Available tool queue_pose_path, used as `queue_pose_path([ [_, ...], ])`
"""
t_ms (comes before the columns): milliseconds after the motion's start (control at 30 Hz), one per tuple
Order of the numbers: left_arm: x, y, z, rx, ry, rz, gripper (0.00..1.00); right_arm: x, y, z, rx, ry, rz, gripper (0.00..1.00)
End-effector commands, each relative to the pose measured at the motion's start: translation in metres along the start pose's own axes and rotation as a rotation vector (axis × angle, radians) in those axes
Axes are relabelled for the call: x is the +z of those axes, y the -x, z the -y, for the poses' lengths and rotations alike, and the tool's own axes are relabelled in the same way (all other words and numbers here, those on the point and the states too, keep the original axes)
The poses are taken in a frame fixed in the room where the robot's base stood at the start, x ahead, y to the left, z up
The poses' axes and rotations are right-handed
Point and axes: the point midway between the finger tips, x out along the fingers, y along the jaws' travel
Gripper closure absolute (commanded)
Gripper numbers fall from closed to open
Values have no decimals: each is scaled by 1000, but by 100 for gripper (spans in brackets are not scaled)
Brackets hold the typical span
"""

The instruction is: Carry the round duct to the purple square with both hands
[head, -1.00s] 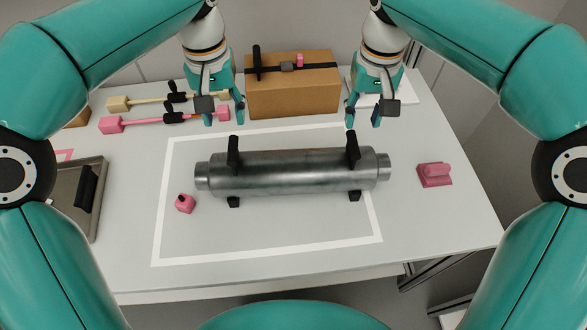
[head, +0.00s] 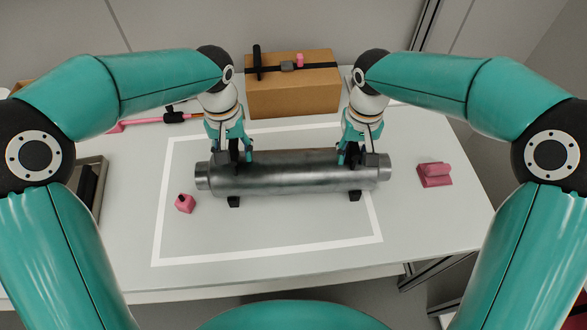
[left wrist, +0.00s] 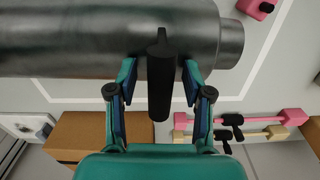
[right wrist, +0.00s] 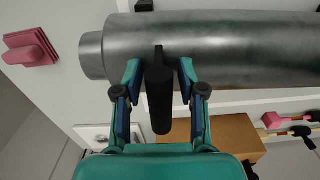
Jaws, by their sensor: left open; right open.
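My right gripper (head: 352,157) is likewise open around the right handle (right wrist: 159,98) in the right wrist view. Neither has closed on its handle. I see no purple square in these views.
A cardboard box (head: 293,95) stands behind the duct. A small pink block (head: 185,204) lies near the duct's left end, a larger pink block (head: 434,176) to its right. A grey tray (head: 92,195) is at the left. The table in front of the duct is clear.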

Motion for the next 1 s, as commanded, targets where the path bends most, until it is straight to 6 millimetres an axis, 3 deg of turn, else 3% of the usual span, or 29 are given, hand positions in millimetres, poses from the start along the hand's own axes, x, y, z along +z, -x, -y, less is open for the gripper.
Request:
queue_pose_path([
  [100, 0, 0, 0, 0, 0, 0, 49, 0, 0, 0, 0, 0, 1, 60],
  [333, 0, 0, 0, 0, 1, 0, 88, 0, 0, 0, 1, 1, 2, 98],
  [400, 0, 0, 0, 0, 1, 1, 99, 0, 0, 0, 1, 1, 2, 100],
  [1000, 0, 5, 1, 0, 2, -2, 100, 0, 4, 1, 0, 2, 1, 100],
])
